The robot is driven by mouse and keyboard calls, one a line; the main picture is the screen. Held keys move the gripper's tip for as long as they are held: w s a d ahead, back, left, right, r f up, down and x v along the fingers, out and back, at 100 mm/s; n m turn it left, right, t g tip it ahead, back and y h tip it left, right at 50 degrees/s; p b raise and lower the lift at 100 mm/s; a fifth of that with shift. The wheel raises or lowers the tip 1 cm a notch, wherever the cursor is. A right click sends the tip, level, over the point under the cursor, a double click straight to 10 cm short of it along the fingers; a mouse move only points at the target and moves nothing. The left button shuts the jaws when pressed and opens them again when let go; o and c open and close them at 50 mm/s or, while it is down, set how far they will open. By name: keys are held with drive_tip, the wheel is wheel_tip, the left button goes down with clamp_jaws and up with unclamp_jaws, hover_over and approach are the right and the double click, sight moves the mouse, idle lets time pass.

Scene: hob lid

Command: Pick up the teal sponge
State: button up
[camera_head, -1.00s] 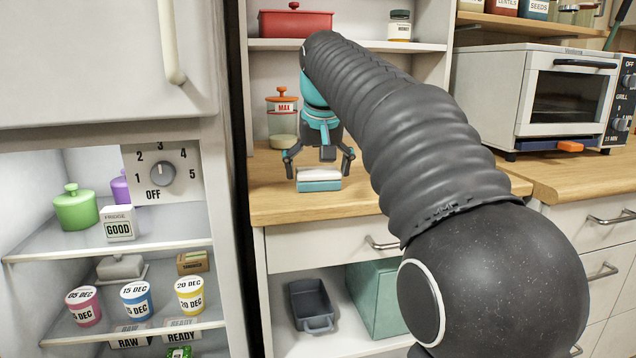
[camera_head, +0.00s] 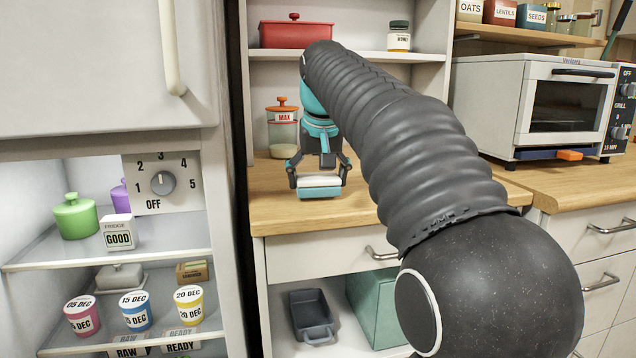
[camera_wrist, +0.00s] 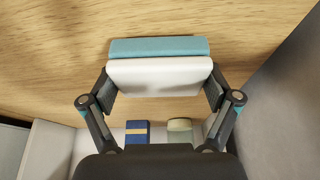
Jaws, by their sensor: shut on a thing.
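The teal sponge (camera_head: 319,192) has a white upper layer and lies on the wooden counter in the head view, below my gripper (camera_head: 319,180). In the wrist view the sponge (camera_wrist: 160,47) shows its teal part at the far side and its white part nearer. My gripper (camera_wrist: 160,92) has one finger against each end of it. It is shut on the sponge. I see no clear gap between the sponge and the counter.
A jar marked MAX (camera_head: 283,130) stands behind on the counter. A shelf above holds a red dish (camera_head: 292,34) and a honey jar (camera_head: 399,38). The open fridge compartment is at left, and a toaster oven (camera_head: 545,105) at right. Bare counter (camera_head: 280,215) surrounds the sponge.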

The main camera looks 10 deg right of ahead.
sight(323, 174)
drive_tip(key=r, duration=0.2)
drive_tip(key=d+r+p, duration=0.1)
drive_tip(key=r, duration=0.1)
drive_tip(key=shift+s+d+r, duration=0.1)
drive_tip(key=shift+s, duration=0.15)
drive_tip(key=s+d+r, duration=0.5)
drive_tip(key=d+r, duration=0.1)
drive_tip(key=d, duration=0.2)
drive_tip(key=shift+s+d+p, duration=0.25)
drive_tip(key=shift+d+p, duration=0.15)
